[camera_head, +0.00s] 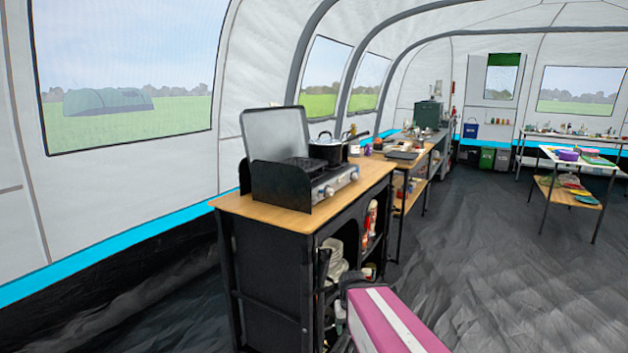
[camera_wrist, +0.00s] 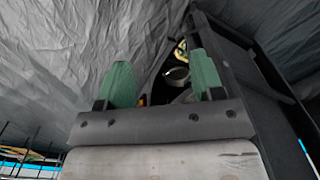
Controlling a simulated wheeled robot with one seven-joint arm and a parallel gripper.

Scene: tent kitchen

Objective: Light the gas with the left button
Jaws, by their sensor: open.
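The gas stove (camera_head: 285,184) is a dark camping cooker with a raised grey lid. It stands on the wooden-topped cabinet (camera_head: 290,219). Its front panel faces right and carries the small left knob (camera_head: 329,191) and the right knob (camera_head: 354,176). My gripper (camera_wrist: 162,80) has two green fingers spread wide apart with nothing held between them. It is low beside the dark cabinet frame, below and away from the knobs. The stove and knobs do not show in the wrist view. The fingers cannot be made out in the head view.
A dark pot (camera_head: 327,150) sits on the stove. Crockery (camera_head: 334,258) and bottles fill the cabinet's open shelves. A counter (camera_head: 415,152) with kitchen items continues behind. A separate table (camera_head: 545,154) stands at the right. The dark floor (camera_head: 490,255) between is clear.

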